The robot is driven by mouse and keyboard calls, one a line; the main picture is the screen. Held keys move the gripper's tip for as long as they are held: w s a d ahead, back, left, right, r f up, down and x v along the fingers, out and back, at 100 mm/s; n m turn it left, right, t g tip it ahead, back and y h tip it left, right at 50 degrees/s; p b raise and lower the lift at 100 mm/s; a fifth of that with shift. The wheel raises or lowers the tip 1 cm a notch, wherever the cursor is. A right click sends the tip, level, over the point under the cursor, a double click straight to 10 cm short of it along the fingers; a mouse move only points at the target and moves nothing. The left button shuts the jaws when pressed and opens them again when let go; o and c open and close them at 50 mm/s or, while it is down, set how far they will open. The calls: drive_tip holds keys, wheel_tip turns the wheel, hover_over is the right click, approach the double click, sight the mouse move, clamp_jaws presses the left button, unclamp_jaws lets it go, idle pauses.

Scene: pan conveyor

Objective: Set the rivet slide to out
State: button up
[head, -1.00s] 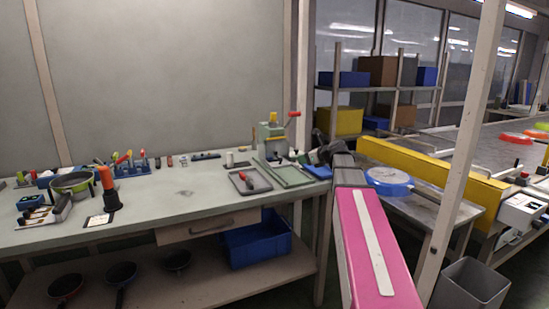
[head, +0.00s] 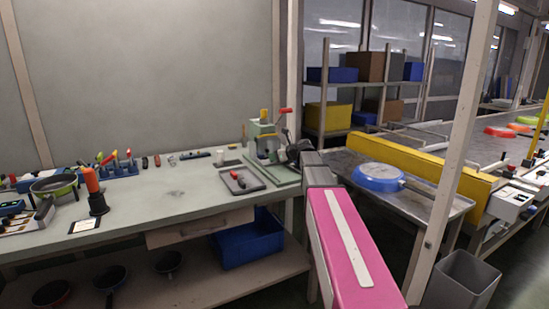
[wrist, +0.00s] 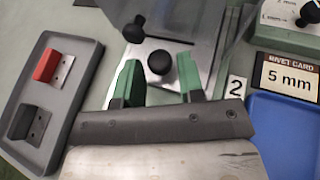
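The rivet press (head: 264,138), pale green with a red-tipped lever, stands at the right end of the workbench. In the wrist view a metal plate (wrist: 180,24) with black knobs lies ahead of my gripper; I cannot tell for sure which part is the rivet slide. One round black knob (wrist: 160,62) appears between or just beyond my fingertips, and another knob (wrist: 134,30) is farther away. My gripper (wrist: 158,78) has green fingers spread apart, with nothing clearly held. Whether they touch the near knob cannot be told. In the head view my gripper is beside the press, small and partly hidden by my arm.
A grey tray (wrist: 73,107) with red and black handled parts lies left of my gripper. At right are a "5 mm" rivet card (wrist: 288,77) and a blue tray (wrist: 283,125). A blue pan (head: 378,178) rests on the metal side table. A pale post (head: 455,150) stands nearby.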

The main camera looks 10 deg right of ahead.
drive_tip(key=shift+w+a+f, duration=0.15)
drive_tip(key=shift+w+a, duration=0.1)
drive_tip(key=shift+c, duration=0.4)
clamp_jaws()
drive_tip(key=s+d, duration=0.1)
drive_tip(key=s, duration=0.4)
drive_tip(key=s+d, duration=0.2)
drive_tip(key=s, duration=0.3)
drive_tip(key=s+d, duration=0.2)
drive_tip(key=s, duration=0.4)
drive_tip(key=shift+s, duration=0.1)
drive_tip(key=shift+o, duration=0.4)
unclamp_jaws()
drive_tip(key=shift+d, duration=0.1)
drive_tip(key=shift+s+d, duration=0.1)
drive_tip(key=v, duration=1)
drive_tip(key=shift+s+d, duration=0.25)
drive_tip(key=shift+s, duration=0.05)
